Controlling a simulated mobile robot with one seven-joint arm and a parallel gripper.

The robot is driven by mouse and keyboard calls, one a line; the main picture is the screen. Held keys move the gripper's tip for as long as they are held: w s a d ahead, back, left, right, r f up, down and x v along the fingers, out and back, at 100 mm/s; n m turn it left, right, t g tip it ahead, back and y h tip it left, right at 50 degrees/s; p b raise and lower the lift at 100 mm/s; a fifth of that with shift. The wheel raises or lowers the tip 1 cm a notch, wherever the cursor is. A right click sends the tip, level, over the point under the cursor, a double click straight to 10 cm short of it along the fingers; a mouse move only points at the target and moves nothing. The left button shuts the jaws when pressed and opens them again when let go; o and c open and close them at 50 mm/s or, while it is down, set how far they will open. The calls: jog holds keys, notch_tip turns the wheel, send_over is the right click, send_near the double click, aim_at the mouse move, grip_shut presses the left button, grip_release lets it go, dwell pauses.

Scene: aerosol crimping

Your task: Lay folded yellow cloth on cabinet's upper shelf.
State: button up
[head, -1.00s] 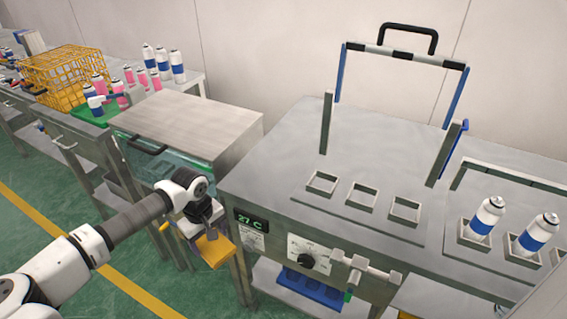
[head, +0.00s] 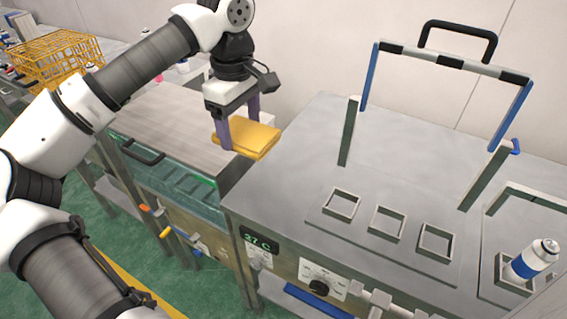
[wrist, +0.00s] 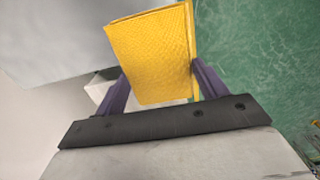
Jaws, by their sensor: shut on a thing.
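The folded yellow cloth (head: 256,140) is a flat, thick square, held in my gripper (head: 238,132). The purple fingers are shut on it from two sides, and it looks nearly level in the head view. In the wrist view the cloth (wrist: 152,50) fills the space between the fingers (wrist: 158,80). In the head view it appears over the right end of a steel-topped cabinet (head: 150,105) with a clear greenish front; its exact height above is hard to judge. No upper shelf can be clearly made out; my arm and the cloth cover part of this area.
A steel bench (head: 295,160) with square sockets and a striped-bar frame (head: 425,62) stands to the right, close to the cloth. A blue-banded can (head: 530,262) stands on it. A yellow wire basket (head: 58,60) is at the far left. Green floor (head: 75,215) lies in front.

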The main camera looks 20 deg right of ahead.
aim_at(253, 196)
jog(key=shift+d+r, duration=0.2)
jog(key=shift+r, duration=0.3)
jog(key=shift+d+r, duration=0.2)
jog(key=shift+r, duration=0.25)
notch_tip(253, 196, down, 19)
jog(key=p, duration=0.4)
jog(key=shift+f, duration=0.3)
jog(key=shift+f, duration=0.2)
jog(key=o, duration=1)
jog(key=shift+c, duration=0.2)
jog(key=shift+r, duration=0.1)
